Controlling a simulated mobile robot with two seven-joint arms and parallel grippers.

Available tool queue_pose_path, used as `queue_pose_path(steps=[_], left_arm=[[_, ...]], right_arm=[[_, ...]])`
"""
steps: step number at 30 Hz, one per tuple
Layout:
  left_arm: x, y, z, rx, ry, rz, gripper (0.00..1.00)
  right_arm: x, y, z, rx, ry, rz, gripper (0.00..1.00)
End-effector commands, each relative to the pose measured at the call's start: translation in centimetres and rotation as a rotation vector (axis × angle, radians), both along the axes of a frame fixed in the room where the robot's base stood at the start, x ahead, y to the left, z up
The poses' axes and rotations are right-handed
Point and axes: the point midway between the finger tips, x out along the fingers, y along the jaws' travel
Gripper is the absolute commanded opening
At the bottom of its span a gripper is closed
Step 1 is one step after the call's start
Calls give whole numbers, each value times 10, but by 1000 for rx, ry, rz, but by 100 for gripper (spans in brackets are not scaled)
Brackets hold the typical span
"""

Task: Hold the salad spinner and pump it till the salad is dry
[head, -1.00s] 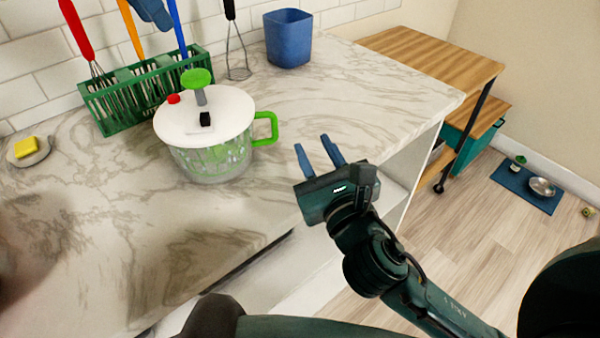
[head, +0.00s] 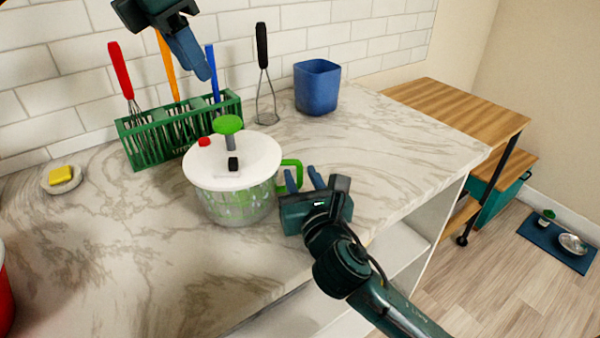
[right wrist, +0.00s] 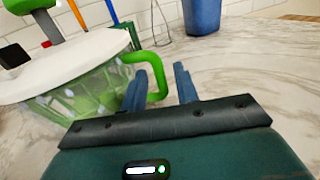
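The salad spinner (head: 238,206) stands upright on the marble counter, with a white lid (head: 215,172), a green pump knob (head: 228,124) on a grey stem, and a green side handle (head: 297,168). Green salad shows through its clear bowl. My right gripper (head: 304,179) is open beside the handle.
A green rack (head: 150,142) with several utensils stands behind the spinner against the tiled wall. A blue cup (head: 317,88) is at the back. A yellow sponge (head: 60,174) lies on a dish at left. A red object (head: 3,290) is at the left edge. The front counter is clear.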

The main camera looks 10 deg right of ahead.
Motion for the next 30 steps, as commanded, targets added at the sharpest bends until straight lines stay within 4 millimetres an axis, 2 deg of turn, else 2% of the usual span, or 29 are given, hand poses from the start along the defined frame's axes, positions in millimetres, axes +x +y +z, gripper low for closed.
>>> queue_pose_path(steps=[6, 15, 26, 30], left_arm=[[0, 0, 0, 0, 0, 0, 36], [0, 0, 0, 0, 0, 0, 36], [0, 0, 0, 0, 0, 0, 36], [0, 0, 0, 0, 0, 0, 36]], right_arm=[[17, 2, 0, 0, -1, 0, 30], [18, 2, 0, 0, 0, 0, 30], [18, 2, 0, 0, 0, 0, 1], [18, 2, 0, 0, 0, 0, 0]])
